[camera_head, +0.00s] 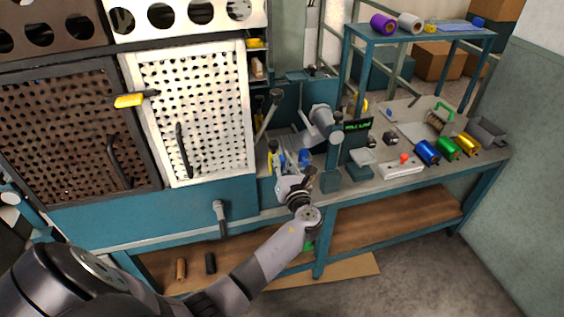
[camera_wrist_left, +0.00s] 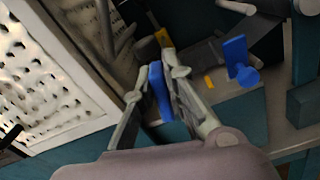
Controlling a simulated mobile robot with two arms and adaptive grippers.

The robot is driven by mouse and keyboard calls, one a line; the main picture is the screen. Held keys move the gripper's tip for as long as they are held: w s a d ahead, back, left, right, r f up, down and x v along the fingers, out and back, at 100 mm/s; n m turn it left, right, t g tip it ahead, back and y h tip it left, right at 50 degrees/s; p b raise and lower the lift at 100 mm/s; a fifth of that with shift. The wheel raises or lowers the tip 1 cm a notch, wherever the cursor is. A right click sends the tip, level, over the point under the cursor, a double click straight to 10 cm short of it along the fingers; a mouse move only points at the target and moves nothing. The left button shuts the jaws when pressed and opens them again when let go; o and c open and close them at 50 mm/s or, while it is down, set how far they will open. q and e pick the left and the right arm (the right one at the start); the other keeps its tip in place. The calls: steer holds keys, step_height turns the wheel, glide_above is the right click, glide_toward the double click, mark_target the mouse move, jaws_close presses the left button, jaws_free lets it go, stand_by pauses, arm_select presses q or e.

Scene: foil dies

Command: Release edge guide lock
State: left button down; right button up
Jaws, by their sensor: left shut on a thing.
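My left gripper (camera_head: 280,163) reaches over the front of the workbench, into the machine's work area. In the left wrist view its two fingers (camera_wrist_left: 157,78) are closed on a narrow blue piece (camera_wrist_left: 158,92), which stands upright between them. It looks like a lock handle of the edge guide, but the fingers hide its lower part. A second blue handle (camera_wrist_left: 238,60) stands apart to the right of the fingers; in the head view it seems to be the blue part (camera_head: 303,157) just right of the gripper. My right gripper is not in view.
A white perforated panel (camera_head: 205,75) stands close left of the gripper. A grey cylindrical machine part (camera_head: 320,120) and a small display (camera_head: 358,125) are close on the right. Blue, green and yellow foil rolls (camera_head: 447,148) lie farther right on the bench.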

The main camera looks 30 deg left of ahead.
arm_select(q)
steer(key=n, duration=0.3)
steer(key=shift+s+a, duration=0.25)
steer(key=shift+s, duration=0.1)
steer(key=c, duration=1.6)
jaws_free()
steer(key=shift+c, duration=0.2)
steer(key=v, duration=1.2)
